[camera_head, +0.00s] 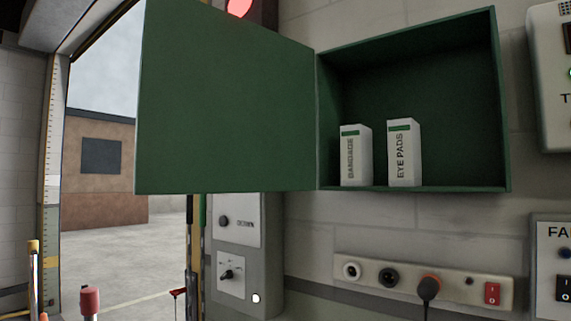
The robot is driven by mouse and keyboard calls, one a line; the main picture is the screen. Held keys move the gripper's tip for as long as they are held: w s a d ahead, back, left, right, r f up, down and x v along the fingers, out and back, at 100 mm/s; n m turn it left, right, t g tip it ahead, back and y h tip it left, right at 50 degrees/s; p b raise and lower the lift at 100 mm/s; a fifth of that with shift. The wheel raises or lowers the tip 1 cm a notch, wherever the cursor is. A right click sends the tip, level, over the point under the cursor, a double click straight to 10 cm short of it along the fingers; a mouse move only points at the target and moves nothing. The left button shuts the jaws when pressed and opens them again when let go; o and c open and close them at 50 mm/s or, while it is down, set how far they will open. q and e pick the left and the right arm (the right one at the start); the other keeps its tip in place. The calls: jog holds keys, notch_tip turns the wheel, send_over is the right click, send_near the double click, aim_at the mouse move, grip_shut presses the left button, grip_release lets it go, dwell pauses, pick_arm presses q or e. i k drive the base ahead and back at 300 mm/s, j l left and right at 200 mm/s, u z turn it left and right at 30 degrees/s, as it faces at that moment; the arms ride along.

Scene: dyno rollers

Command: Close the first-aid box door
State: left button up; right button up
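The green first-aid box (460,95) is mounted on the wall at the upper right. Its green door (228,105) is hinged on the box's left side and stands wide open, spreading out to the left. Inside, a white bandage carton (356,156) and a white eye pads carton (404,153) stand upright on the box floor. Neither of my grippers shows in the head view.
Below the box is a socket strip (425,282) with a plugged-in cable and a red switch. A grey control panel (238,250) hangs under the door. White panels are at the right edge. An open doorway is at left, with red-topped posts (90,300) low down.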

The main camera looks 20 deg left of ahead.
aim_at(226, 102)
jog(key=j+z, duration=0.15)
jog(key=z, duration=0.3)
jog(key=j+z, duration=0.15)
jog(key=z, duration=0.3)
jog(key=j+z, duration=0.25)
jog(key=j, duration=0.4)
jog(key=k+j+z, duration=0.2)
jog(key=j, duration=0.4)
jog(key=j+z, duration=0.25)
jog(key=j, duration=0.4)
jog(key=k+j, duration=0.1)
jog(key=j, duration=0.35)
jog(key=k+j, duration=0.1)
jog(key=j, duration=0.35)
